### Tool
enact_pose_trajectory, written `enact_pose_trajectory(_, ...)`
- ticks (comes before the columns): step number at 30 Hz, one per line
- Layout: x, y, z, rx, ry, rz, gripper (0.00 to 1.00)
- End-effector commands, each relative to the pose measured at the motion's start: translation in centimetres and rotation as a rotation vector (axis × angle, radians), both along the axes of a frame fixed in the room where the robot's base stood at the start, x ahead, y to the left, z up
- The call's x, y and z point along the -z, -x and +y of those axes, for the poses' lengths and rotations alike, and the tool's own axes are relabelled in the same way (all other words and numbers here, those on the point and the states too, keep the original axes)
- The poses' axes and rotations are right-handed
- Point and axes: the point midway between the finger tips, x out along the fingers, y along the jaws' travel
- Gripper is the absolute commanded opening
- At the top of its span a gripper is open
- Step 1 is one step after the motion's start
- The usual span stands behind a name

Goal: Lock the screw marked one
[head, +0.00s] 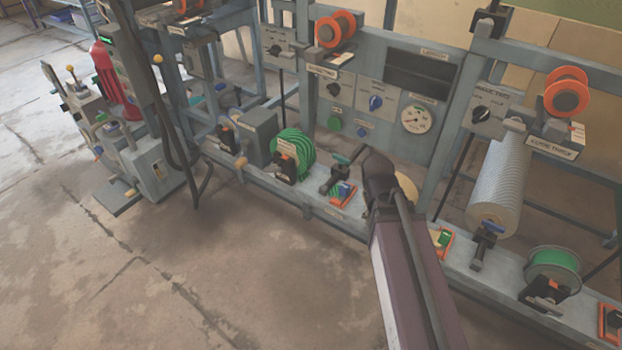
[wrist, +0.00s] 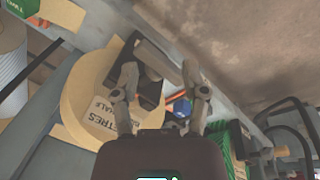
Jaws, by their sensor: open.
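I cannot read a mark "one" on any screw. A blue part (head: 344,190) on an orange-edged plate sits on the bench rail, left of my arm in the head view. In the wrist view a blue knob (wrist: 182,107) shows beside my right finger, partly hidden. My gripper (wrist: 160,75) is open, with its fingers apart and nothing clearly held between them. A dark clamp-like block (wrist: 147,62) lies beyond the fingers, over a tan disc (wrist: 75,105) with printed lettering. In the head view my arm hides the gripper and most of that disc.
A green piece with lettering like "TWO" (wrist: 20,6) is at the wrist view's upper left corner. A green coil (head: 293,150), a white ribbed roll (head: 500,185) and a green spool (head: 553,268) stand along the rail. A panel with knobs and a gauge (head: 415,119) rises behind. The floor in front is clear.

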Motion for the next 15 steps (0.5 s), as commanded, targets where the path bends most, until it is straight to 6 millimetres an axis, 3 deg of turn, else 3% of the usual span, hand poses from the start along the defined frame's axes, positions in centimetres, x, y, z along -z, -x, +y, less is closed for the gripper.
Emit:
enact_pose_trajectory(6, -1.3, 2.1, -1.8, 0.181, -0.114, 0.037, 0.57)
enact_pose_trajectory(15, -1.5, 2.7, -2.2, 0.241, -0.152, 0.051, 0.57)
